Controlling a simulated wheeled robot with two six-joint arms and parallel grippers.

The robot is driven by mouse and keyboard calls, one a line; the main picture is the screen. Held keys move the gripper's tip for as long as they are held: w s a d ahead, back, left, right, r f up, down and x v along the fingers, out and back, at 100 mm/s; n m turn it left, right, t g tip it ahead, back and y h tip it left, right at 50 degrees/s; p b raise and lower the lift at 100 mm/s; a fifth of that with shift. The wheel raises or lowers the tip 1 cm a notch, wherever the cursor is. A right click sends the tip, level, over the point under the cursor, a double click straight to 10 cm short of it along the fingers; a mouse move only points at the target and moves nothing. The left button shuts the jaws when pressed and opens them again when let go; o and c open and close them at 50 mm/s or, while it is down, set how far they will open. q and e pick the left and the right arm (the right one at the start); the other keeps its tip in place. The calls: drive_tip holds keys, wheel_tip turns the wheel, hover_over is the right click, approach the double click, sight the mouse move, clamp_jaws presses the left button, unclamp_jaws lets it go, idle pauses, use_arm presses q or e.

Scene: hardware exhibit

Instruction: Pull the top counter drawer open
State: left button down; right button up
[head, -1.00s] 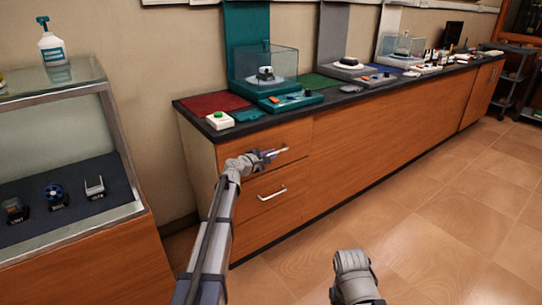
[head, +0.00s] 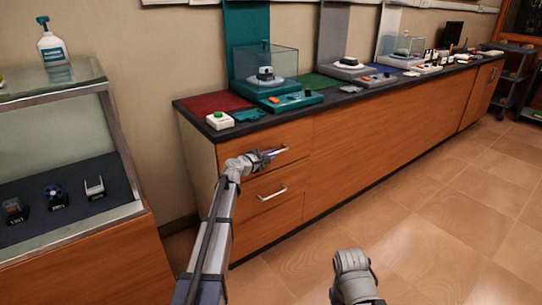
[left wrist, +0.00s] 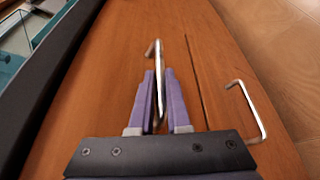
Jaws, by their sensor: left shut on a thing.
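The top drawer (head: 293,135) of the wooden counter is flush with the front, below the dark countertop. Its metal bar handle (left wrist: 159,55) stands between the purple fingers of my left gripper (left wrist: 160,78) in the left wrist view. In the head view my left gripper (head: 266,156) is at this handle, covering part of it. The gripper is shut on the handle. The second drawer's handle (head: 271,194) is free below; it also shows at the right in the left wrist view (left wrist: 248,112).
Teal and grey exhibits line the counter. A glass display case (head: 75,160) stands at the left. The tiled floor (head: 430,220) in front is clear.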

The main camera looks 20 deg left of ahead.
use_arm(q)
drive_tip(key=shift+s, duration=0.1)
drive_tip(key=s+d, duration=1.4)
drive_tip(key=d, duration=0.4)
drive_tip(key=shift+d, duration=0.15)
drive_tip(key=shift+s, duration=0.1)
drive_tip(key=c, duration=0.9)
unclamp_jaws()
drive_tip(key=p+v, duration=0.1)
drive_tip(key=v, duration=0.6)
drive_tip(key=shift+s+p, duration=0.35)
